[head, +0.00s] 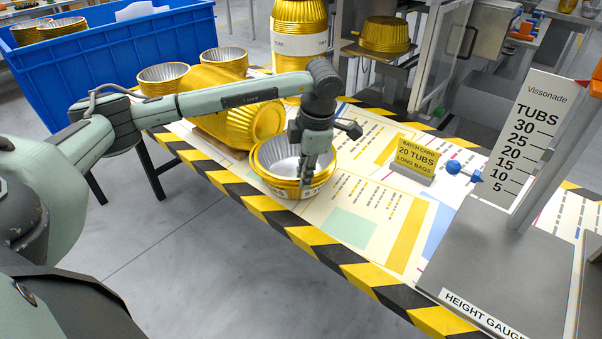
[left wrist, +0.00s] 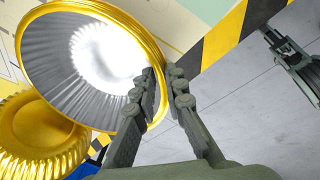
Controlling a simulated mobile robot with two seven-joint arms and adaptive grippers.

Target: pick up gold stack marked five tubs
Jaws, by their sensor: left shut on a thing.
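A short gold stack of tubs (head: 262,178) with silvery insides stands upright near the front edge of the table. Part of a white label shows on its front, with lettering partly hidden by my gripper. My left gripper (head: 309,179) reaches down at the right front side of the stack and is shut on its wall. In the left wrist view the stack's bright open mouth (left wrist: 85,60) fills the upper left, and the fingers (left wrist: 160,88) close over its rim.
A large gold stack (head: 222,112) lies on its side just behind. A batch card (head: 414,158) reads 20 TUBS, LONG BAGS. A height gauge (head: 535,135) stands right.

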